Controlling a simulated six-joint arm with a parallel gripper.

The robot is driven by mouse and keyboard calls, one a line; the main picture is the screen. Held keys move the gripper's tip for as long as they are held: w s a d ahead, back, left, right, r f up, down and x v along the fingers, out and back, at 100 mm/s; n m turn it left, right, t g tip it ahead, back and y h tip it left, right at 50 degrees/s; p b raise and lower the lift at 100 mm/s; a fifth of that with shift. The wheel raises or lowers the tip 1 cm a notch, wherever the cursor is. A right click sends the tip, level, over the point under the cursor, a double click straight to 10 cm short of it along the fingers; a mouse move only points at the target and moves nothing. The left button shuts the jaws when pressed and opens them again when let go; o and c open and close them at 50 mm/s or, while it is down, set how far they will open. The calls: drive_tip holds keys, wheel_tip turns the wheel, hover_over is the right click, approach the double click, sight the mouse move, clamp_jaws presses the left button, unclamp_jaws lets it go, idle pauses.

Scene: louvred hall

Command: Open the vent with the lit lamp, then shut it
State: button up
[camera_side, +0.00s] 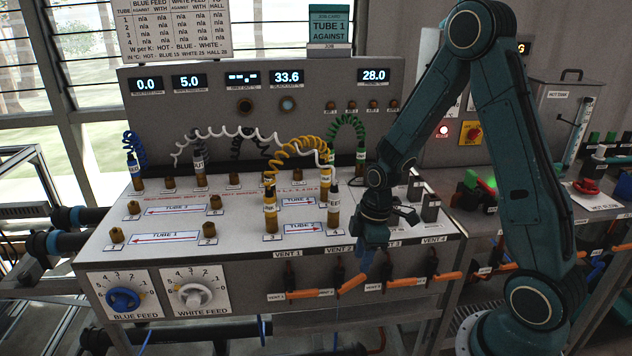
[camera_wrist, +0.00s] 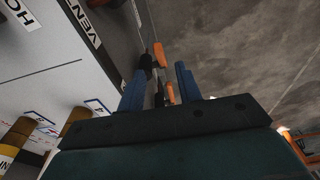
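Vent 1 (camera_side: 290,295), vent 2 (camera_side: 352,284), vent 3 (camera_side: 405,282) and vent 4 (camera_side: 447,276) have orange levers along the front panel. The vent 2 lever slopes up to the right more steeply than the others. My gripper (camera_side: 367,260), with blue fingers, points down in front of the panel between vents 2 and 3. In the wrist view my gripper (camera_wrist: 160,80) has its fingers apart, with orange lever parts (camera_wrist: 159,54) beyond and between them. I cannot tell whether it touches a lever. Several small lamps (camera_side: 350,104) sit on the upright panel; I cannot tell which is lit.
The blue feed knob (camera_side: 123,299) and white feed knob (camera_side: 194,295) are left of the vents. Coiled hoses, yellow (camera_side: 295,146), white and green, stand above the bench top.

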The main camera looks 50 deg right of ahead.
sight(358, 276)
wheel_tip(358, 276, up, 7)
drive_tip(key=shift+s+d+r, duration=0.15)
drive_tip(key=shift+s+d, duration=0.2)
idle(0.5)
drive_tip(key=shift+w+a+r+g+h, duration=0.25)
drive_tip(key=shift+w+a+g+h, duration=0.35)
drive_tip(key=shift+w+a, duration=0.1)
drive_tip(key=shift+f, duration=0.1)
drive_tip(key=shift+f, duration=6.8)
clamp_jaws()
